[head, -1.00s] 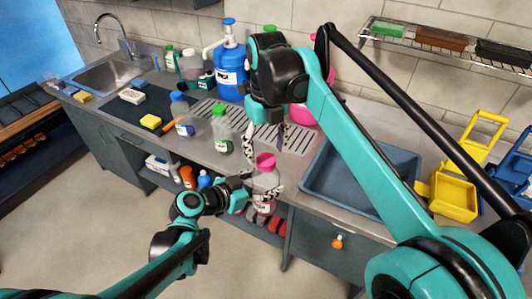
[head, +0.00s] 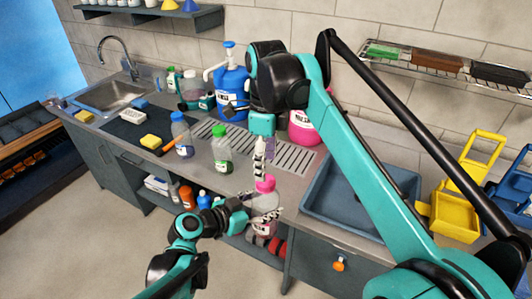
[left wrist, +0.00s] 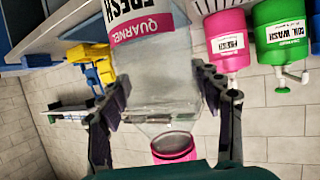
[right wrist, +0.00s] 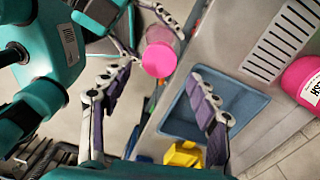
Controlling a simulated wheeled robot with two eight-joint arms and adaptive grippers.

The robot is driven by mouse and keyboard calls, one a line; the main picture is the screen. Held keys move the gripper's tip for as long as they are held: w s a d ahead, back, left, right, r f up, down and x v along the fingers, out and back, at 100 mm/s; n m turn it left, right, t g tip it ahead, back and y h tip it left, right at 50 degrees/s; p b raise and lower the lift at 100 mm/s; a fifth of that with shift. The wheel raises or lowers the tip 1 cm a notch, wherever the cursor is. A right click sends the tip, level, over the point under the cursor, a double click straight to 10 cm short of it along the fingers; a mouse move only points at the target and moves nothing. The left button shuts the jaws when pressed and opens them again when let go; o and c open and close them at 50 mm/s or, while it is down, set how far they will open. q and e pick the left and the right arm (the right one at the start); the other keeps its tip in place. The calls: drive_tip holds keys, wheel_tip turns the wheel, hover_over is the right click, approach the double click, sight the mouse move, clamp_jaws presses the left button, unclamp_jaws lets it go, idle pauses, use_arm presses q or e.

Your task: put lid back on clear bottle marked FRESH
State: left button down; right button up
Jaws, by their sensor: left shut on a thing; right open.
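My left gripper (head: 262,214) is shut on the clear bottle (left wrist: 160,75) with a pink-and-white label reading FRESH. It holds the bottle roughly upright in front of the counter edge. A pink lid (head: 265,184) shows at the bottle's top. It also shows in the left wrist view (left wrist: 173,147) and as a round pink disc in the right wrist view (right wrist: 158,60). I cannot tell whether the lid is fully seated. My right gripper (head: 263,160) is open and points down just above the lid. In the right wrist view, the disc appears between and beyond its open fingers.
A green-capped bottle (head: 222,155) and a blue-capped bottle (head: 182,138) stand on the counter, left of the grippers. A blue pump jug (head: 230,85) and a pink jug (head: 303,128) stand behind. A blue-grey tub (head: 350,215) is to the right. Floor at front left is clear.

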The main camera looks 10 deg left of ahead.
drive_tip(key=n, duration=0.5)
drive_tip(key=shift+r, duration=0.2)
drive_tip(key=n, duration=0.4)
drive_tip(key=shift+r+n, duration=0.15)
drive_tip(key=shift+n, duration=0.25)
drive_tip(key=n, duration=0.5)
drive_tip(key=shift+r, duration=0.2)
drive_tip(key=n, duration=0.4)
drive_tip(key=shift+r+n, duration=0.1)
drive_tip(key=shift+n, duration=0.2)
drive_tip(key=n, duration=0.4)
drive_tip(key=shift+r+n, duration=0.2)
drive_tip(key=shift+n, duration=0.2)
drive_tip(key=n, duration=0.5)
drive_tip(key=shift+r, duration=0.15)
drive_tip(key=n, duration=0.4)
drive_tip(key=shift+r, duration=0.15)
drive_tip(key=n, duration=0.5)
drive_tip(key=shift+r, duration=0.15)
